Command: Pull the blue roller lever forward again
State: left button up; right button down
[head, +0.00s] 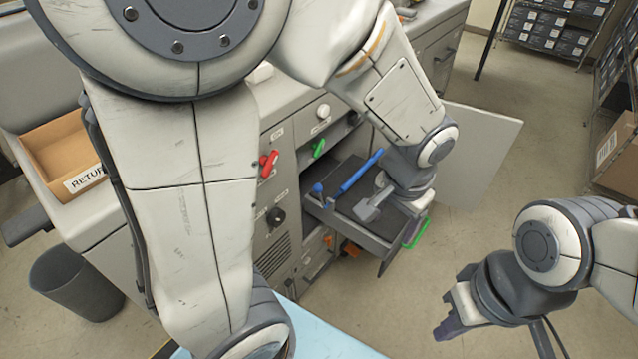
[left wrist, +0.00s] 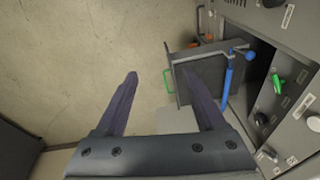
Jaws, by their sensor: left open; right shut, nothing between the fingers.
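The blue roller lever (head: 360,171) is a bright blue bar above the pulled-out dark grey roller unit (head: 372,240) of the machine. It also shows in the left wrist view (left wrist: 228,85), to the right of my fingers. My left gripper (head: 371,208) is over the roller unit in the head view, beside the lever. My right gripper (head: 446,326) is shut and empty at the lower right, away from the machine.
A green handle (head: 417,233) is on the unit's outer edge. A red lever (head: 268,164) and a green lever (head: 319,148) are on the grey cabinet front. An open door panel (head: 480,150) stands behind my left forearm. The floor between my grippers is clear.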

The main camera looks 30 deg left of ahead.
pick_arm(q)
jog(key=w+a+f+n+t+y+b, duration=0.1)
jog(key=w+a+f+n, duration=0.1)
jog(key=w+a+f, duration=0.3)
jog(key=w+a+f+n, duration=0.2)
jog(key=w+a, duration=0.3)
jog(key=w, duration=0.2)
jog(key=n+t+y+b, duration=0.1)
jog(key=n+b, duration=0.1)
jog(key=n, duration=0.2)
send_over(317, 192)
jog(key=f, duration=1.3)
jog(key=shift+s+d+f, duration=0.35)
jog(key=shift+d+f, duration=0.05)
jog(key=x, duration=1)
jog(key=shift+s+f, duration=0.1)
jog(key=shift+f, duration=0.05)
grip_shut()
